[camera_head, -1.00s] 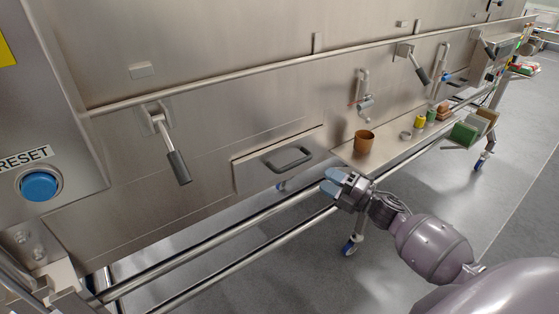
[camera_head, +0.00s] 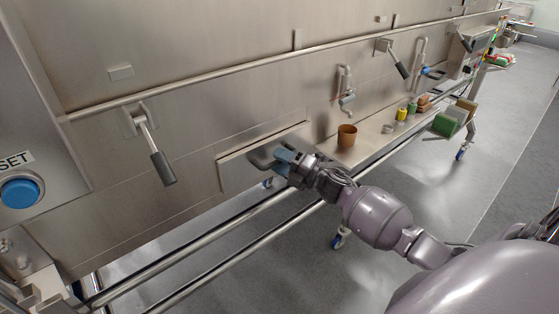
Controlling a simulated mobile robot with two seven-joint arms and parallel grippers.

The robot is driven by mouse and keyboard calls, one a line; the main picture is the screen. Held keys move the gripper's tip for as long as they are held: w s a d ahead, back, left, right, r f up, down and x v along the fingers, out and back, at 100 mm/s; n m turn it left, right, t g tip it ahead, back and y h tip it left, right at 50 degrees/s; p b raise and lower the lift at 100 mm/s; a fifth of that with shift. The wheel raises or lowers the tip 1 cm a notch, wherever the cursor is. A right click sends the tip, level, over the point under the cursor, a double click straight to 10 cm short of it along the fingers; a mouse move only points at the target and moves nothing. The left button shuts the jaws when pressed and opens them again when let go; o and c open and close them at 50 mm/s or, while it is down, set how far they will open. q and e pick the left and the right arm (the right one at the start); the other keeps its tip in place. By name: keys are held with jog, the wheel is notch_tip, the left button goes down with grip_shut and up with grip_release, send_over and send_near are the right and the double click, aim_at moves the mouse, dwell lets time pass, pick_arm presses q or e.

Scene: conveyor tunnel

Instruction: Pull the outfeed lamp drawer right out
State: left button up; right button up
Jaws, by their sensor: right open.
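The drawer (camera_head: 234,174) is a flat steel front set low in the machine's wall, left of centre. Its dark grey bow handle (camera_head: 257,155) shows at the left end, and the rest is hidden behind my right gripper. The drawer front looks flush or nearly flush with the wall. My right gripper (camera_head: 283,160), with blue finger pads, is open at the right part of the handle. I cannot tell whether the fingers are around the handle or only in front of it. My left gripper is out of view.
Steel rails (camera_head: 225,220) run below and in front of the drawer. A lever (camera_head: 155,150) hangs to its left. A shelf (camera_head: 370,142) to its right carries a brown cup (camera_head: 347,135) and several small items. A blue reset button (camera_head: 20,192) is at far left.

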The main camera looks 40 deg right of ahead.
jog(key=shift+w, duration=0.15)
grip_shut()
dwell(0.4)
